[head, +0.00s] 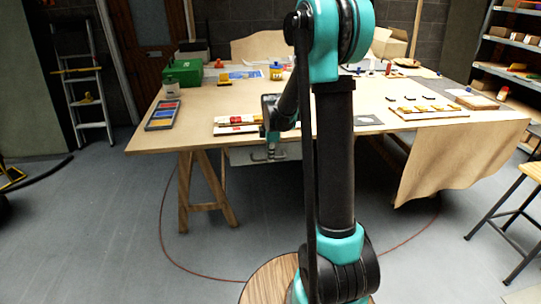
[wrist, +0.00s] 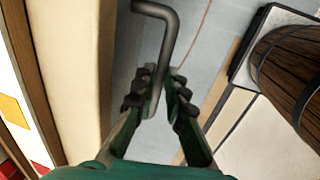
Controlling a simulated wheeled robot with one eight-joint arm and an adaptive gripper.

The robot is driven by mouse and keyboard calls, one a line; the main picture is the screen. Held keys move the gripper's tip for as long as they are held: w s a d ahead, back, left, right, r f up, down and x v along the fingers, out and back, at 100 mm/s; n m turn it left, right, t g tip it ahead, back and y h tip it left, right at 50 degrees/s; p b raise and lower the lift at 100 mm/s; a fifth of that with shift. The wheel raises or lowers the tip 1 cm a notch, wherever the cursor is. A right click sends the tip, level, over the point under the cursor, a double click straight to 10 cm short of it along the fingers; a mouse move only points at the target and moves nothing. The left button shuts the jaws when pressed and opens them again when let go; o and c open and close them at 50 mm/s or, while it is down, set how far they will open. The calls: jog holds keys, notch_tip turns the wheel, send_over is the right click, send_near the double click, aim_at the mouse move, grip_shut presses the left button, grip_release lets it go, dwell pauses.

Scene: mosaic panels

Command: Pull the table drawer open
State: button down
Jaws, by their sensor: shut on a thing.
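The drawer (head: 241,157) is a pale grey box under the front edge of the worktable (head: 180,137). My arm hides part of it in the head view. How far it stands out is hard to tell. Its dark bent bar handle (wrist: 168,30) shows in the wrist view. My gripper (wrist: 163,84) is shut on the handle, with its ribbed green fingers on either side of the bar. In the head view my gripper (head: 271,152) is low, just below the table edge, at the drawer front.
On the table are a paint tray (head: 162,115), a green box (head: 183,73) and mosaic panels (head: 432,108). A wooden trestle leg (head: 184,190) stands left of the drawer. Brown paper (head: 450,155) hangs off the right side. The floor in front left is clear.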

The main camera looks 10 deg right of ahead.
jog(key=s, duration=2.6)
jog(key=shift+s, duration=0.25)
jog(key=c, duration=1.6)
grip_release()
jog(key=shift+s+r, duration=0.35)
jog(key=shift+r, duration=1.6)
jog(key=shift+s+r, duration=0.4)
jog(key=shift+r, duration=1.6)
jog(key=shift+s+r, duration=0.35)
jog(key=shift+r, duration=1.6)
